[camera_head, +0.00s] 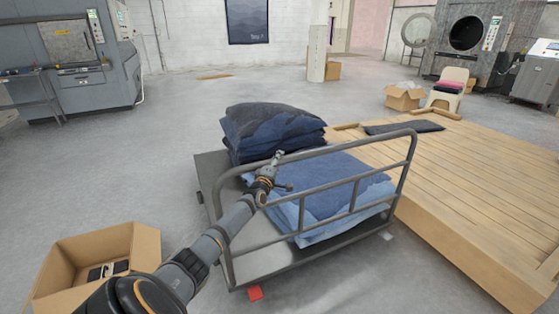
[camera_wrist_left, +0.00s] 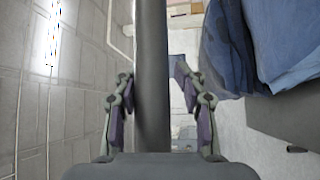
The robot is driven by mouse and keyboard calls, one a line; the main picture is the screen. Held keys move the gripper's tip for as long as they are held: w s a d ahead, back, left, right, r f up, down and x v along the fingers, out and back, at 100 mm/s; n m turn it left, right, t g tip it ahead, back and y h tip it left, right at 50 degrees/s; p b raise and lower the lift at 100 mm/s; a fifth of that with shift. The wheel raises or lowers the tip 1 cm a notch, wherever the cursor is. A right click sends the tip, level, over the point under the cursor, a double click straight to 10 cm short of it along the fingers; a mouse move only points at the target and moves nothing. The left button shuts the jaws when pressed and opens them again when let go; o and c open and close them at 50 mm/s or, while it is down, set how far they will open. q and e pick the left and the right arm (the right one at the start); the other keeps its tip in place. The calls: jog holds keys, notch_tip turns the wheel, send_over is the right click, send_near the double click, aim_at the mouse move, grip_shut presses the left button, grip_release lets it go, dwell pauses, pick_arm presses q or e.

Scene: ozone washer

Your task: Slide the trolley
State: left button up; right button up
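The trolley is a grey flat cart with a bare deck edge (camera_head: 290,262) and a tubular handle frame (camera_head: 360,144) on its near side. A stack of dark and blue folded clothes (camera_head: 270,128) lies on its far part. Lighter blue folded clothes (camera_head: 325,180) lie behind the handle. My left gripper (camera_head: 277,158) is at the handle's top rail, left of its middle. In the left wrist view the dark handle bar (camera_wrist_left: 152,70) runs between the two spread fingers, with a gap on each side. My right gripper is not in view.
A wooden platform (camera_head: 470,180) stands close to the trolley's right side. An open cardboard box (camera_head: 145,245) is on the floor at the lower left. A red block (camera_head: 255,293) shows at the trolley's near corner. Floor beyond and left of the trolley is mostly clear.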

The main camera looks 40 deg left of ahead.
pick_arm(q)
jog(key=shift+o, duration=0.9)
jog(key=shift+r, duration=0.1)
jog(key=v, duration=1.2)
